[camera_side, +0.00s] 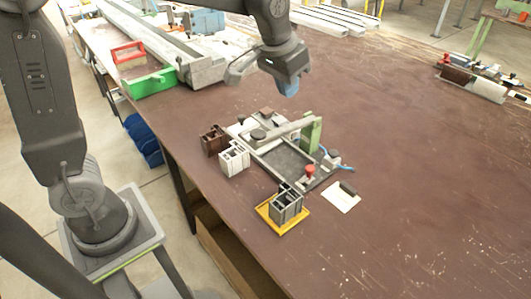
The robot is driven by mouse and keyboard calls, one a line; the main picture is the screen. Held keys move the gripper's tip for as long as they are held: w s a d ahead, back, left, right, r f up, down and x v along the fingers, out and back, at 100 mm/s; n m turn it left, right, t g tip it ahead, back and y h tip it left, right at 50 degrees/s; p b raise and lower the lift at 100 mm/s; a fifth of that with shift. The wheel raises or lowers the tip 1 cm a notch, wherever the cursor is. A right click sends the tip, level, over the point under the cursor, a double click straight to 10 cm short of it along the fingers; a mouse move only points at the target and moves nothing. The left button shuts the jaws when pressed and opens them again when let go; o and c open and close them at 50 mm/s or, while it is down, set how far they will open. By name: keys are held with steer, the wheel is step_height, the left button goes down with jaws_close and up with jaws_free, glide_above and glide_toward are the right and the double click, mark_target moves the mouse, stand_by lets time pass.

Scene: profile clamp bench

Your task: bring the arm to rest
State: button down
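My gripper (289,84) hangs above the brown table, behind and clear of the clamp fixture (285,155). Its end looks blue-grey; the fingers are too small and turned away to tell open from shut. No held object can be made out. The fixture has a dark plate, a light bar, a green block (311,131) and a red knob (310,170). A grey profile piece (286,205) stands on a yellow tray (265,218) in front. A white profile piece (234,158) and a brown one (213,140) stand left of the fixture.
A white card with a dark piece (341,198) lies right of the fixture. A green bin (151,83), a red bin (128,55) and a long grey rail (140,35) are at the back left. Tools (478,84) lie at the far right. The table's right side is largely clear.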

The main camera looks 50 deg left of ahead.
steer(key=s+a+t, duration=0.1)
steer(key=s, duration=0.9)
steer(key=s+a+t, duration=0.1)
steer(key=s+a, duration=0.1)
steer(key=s, duration=0.9)
steer(key=shift+s+a, duration=0.25)
steer(key=shift+s, duration=0.05)
